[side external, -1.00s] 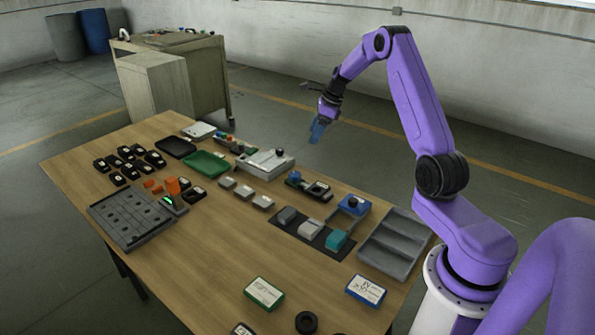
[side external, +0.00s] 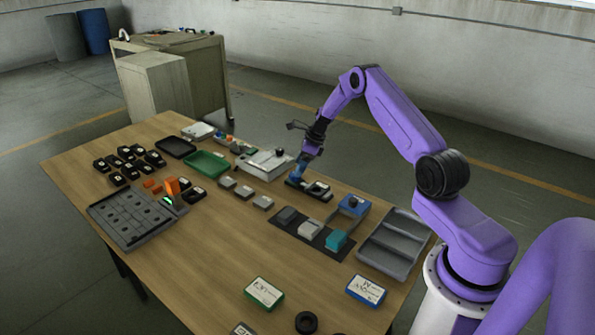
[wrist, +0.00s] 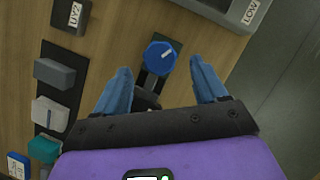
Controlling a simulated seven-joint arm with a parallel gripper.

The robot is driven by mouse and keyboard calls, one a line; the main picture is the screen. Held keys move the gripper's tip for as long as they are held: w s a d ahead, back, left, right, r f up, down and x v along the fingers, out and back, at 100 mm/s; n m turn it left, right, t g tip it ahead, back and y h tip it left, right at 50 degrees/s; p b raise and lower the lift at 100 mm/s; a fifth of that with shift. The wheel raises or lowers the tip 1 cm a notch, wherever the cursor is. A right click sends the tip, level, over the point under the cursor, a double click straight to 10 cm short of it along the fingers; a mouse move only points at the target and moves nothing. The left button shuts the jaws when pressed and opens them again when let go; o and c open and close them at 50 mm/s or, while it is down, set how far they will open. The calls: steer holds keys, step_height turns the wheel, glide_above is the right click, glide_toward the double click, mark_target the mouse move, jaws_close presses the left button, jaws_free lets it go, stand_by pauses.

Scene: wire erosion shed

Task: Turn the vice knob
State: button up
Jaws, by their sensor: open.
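The blue knob (wrist: 160,57) with a white pointer line sits at one end of a dark vice base (wrist: 148,82) in the wrist view. My gripper (wrist: 162,72) is open, with one blue finger on each side of the knob and gaps visible between. In the side external view my gripper (side external: 297,174) points down at the knob end of the vice (side external: 318,190), on the table. The fingers largely hide the knob there. Whether the fingertips are level with the knob is hard to tell.
A light grey box (side external: 265,163) stands close behind the vice. A dark strip (side external: 279,227) with grey, white and teal blocks and a blue box (side external: 352,206) lie nearer. Small grey blocks (side external: 245,192) stand to the left. A grey tray (side external: 388,246) is at right.

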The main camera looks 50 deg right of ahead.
steer(key=shift+x, duration=1.5)
steer(key=c, duration=1.1)
steer(key=shift+o, duration=0.2)
steer(key=shift+w, duration=0.1)
steer(key=n, duration=0.2)
steer(key=n+g+y, duration=0.1)
steer(key=n, duration=0.1)
steer(key=shift+w+d+n, duration=0.15)
steer(key=shift+n, duration=0.25)
steer(key=shift+n+g+y, duration=0.4)
steer(key=shift+n+g, duration=0.1)
steer(key=shift+n, duration=0.9)
steer(key=shift+w+n+g, duration=0.1)
steer(key=shift+n+g, duration=0.2)
steer(key=shift+n, duration=0.4)
